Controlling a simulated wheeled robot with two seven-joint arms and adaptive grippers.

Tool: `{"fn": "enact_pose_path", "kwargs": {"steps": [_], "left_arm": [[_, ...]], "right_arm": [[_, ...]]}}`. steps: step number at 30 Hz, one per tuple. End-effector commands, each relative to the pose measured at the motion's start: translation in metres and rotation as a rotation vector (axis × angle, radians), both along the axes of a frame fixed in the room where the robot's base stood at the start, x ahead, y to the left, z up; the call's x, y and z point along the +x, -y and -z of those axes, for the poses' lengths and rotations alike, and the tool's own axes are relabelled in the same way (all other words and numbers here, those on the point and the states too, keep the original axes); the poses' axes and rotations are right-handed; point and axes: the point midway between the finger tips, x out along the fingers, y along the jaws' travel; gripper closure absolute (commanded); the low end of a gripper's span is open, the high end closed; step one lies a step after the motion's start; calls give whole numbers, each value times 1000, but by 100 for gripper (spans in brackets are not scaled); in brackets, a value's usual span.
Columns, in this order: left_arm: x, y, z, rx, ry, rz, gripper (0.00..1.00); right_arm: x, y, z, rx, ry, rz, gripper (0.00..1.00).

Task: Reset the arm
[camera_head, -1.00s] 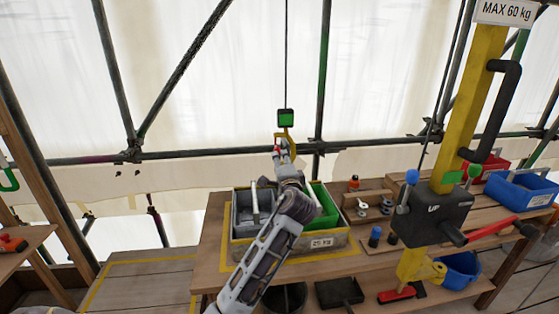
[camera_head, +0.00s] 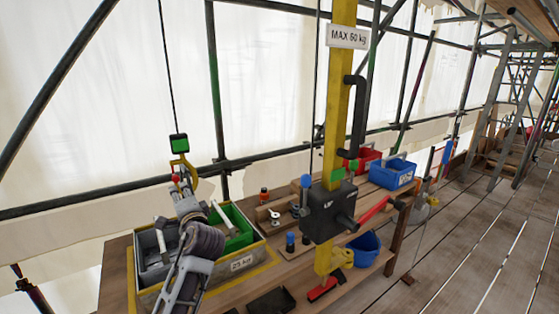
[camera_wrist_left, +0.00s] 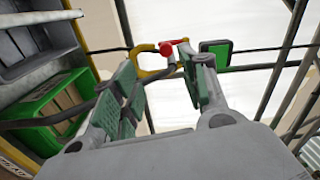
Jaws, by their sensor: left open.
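My left arm (camera_head: 188,262) comes up from the bottom of the head view, over a grey and green tray. Its gripper (camera_head: 181,190) is just below a yellow hook (camera_head: 190,166) hanging under a green-faced block (camera_head: 179,144) on a cable. In the left wrist view the gripper (camera_wrist_left: 162,88) has its two green-padded fingers apart, with nothing between the pads. The hook (camera_wrist_left: 148,47) and its red knob (camera_wrist_left: 167,48) lie beyond the fingertips; I cannot tell whether they touch. My right gripper is not in view.
The tray (camera_head: 243,264) stands on a wooden bench. A yellow post (camera_head: 337,100) with a black winch box (camera_head: 328,211) and red handle rises right of it. Blue (camera_head: 392,174) and red bins stand behind. Plank floor (camera_head: 470,235) is open at the right.

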Motion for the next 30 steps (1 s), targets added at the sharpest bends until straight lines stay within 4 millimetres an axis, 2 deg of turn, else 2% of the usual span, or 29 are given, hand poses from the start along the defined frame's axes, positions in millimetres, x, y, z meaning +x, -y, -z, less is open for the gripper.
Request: {"fn": "enact_pose_path", "kwargs": {"steps": [5, 14, 21, 30], "left_arm": [[-10, 2, 33, -89, -35, 15, 56], [-46, 14, 117, -344, -133, 36, 56], [-86, 28, 180, -554, -223, 26, 56], [-146, 51, 246, -807, -346, -17, 56]], "right_arm": [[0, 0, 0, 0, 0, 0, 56], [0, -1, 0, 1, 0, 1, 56], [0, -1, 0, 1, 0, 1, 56], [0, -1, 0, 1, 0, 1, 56]]}}
